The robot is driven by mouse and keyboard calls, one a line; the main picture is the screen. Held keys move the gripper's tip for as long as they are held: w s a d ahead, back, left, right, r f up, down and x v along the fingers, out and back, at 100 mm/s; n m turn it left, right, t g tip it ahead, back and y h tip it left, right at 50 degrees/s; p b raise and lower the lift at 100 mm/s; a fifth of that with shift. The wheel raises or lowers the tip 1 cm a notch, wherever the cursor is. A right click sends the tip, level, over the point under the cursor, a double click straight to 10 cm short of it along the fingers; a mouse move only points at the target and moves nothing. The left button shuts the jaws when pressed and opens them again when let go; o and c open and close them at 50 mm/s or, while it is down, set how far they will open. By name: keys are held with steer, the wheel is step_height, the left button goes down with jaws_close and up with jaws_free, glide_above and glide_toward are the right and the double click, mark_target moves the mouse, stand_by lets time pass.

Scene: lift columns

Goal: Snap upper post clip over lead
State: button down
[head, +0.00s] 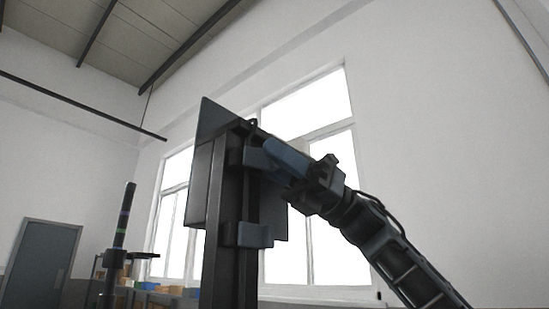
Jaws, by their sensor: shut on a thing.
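A dark upright post (218,220) stands in the middle of the head view. The upper post clip (255,157) is a dark blue-grey block on its right side near the top. A blue flap-like piece (286,156) extends from this clip toward my gripper (299,181). My gripper comes from the lower right and is shut on this piece. A small black loop (252,122) shows at the post top; I cannot tell whether it is part of the lead. The lead's path at the upper clip is hidden or too dark to make out.
A lower clip (248,234) sits on the post below. A dark flat panel (272,215) stands behind the post. Bright windows (325,250) are behind; the space right of the post is open.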

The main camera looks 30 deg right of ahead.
steer(key=shift+r, duration=0.1)
stand_by(0.3)
steer(key=c, duration=1.1)
jaws_free()
steer(key=shift+c, duration=0.2)
